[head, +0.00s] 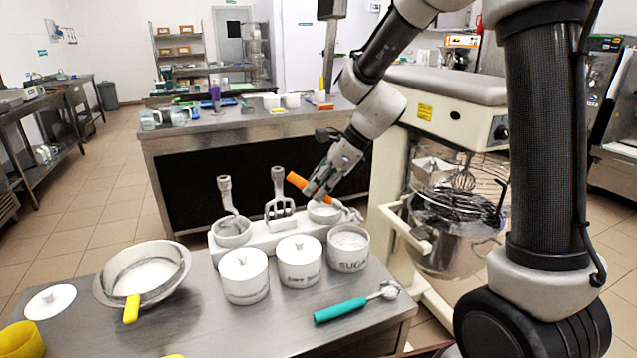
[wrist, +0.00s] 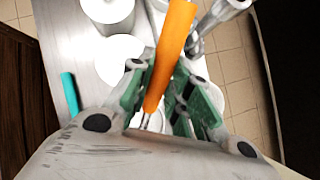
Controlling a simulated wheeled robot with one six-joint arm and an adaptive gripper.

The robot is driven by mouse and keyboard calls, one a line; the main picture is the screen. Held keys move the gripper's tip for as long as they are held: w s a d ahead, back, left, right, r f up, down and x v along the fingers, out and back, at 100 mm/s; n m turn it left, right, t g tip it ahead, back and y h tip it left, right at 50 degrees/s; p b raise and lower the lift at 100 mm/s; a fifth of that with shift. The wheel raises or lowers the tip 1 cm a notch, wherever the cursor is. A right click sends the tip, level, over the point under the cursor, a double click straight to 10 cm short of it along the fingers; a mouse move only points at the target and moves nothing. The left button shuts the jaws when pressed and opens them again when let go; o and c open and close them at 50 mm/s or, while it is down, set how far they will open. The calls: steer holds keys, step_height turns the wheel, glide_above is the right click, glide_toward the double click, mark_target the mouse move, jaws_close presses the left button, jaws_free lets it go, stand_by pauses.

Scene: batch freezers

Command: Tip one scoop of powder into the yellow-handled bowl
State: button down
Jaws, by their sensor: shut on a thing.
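The yellow-handled bowl (head: 108,283) is a wide metal bowl at the left of the steel table, with white material in its bottom. Its yellow handle (head: 132,309) points towards me. My gripper (head: 318,190) is shut on an orange handle (head: 297,180), above the back right of the canisters and well right of the bowl. The orange handle also shows in the wrist view (wrist: 170,55), between the green-padded fingers (wrist: 155,100). The tool's working end is not clear. An open canister marked SUGA (head: 348,262) holds white powder. A teal-handled scoop (head: 342,310) lies on the table.
Two lidded white canisters (head: 245,285) (head: 300,270) stand between the bowl and the open one. Behind them a white rack (head: 262,238) holds metal mixing tools. A loose white lid (head: 50,302) lies left of the bowl. A large mixer (head: 450,90) stands at right.

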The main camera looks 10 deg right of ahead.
mark_target(331, 205)
steer(key=shift+a+f, duration=0.1)
steer(key=shift+f, duration=1.3)
steer(key=shift+h, duration=0.5)
steer(key=f, duration=0.1)
steer(key=d+f, duration=0.1)
steer(key=f, duration=0.1)
steer(key=d+f, duration=0.1)
steer(key=shift+s+d+f, duration=0.1)
steer(key=shift+s+f, duration=0.05)
steer(key=shift+s, duration=0.15)
steer(key=shift+a+r, duration=0.15)
steer(key=shift+r, duration=0.8)
steer(key=shift+a+r, duration=0.15)
steer(key=shift+r, duration=0.8)
steer(key=shift+w+a+g+h, duration=0.2)
steer(key=shift+a+g+h, duration=0.3)
steer(key=shift+a+h, duration=0.35)
steer(key=shift+w+a+r+g+h, duration=0.1)
steer(key=shift+w+a+g+h, duration=0.1)
steer(key=shift+h, duration=0.35)
steer(key=shift+w+a+g+h, duration=0.1)
steer(key=shift+a+h, duration=0.05)
steer(key=shift+h, duration=0.35)
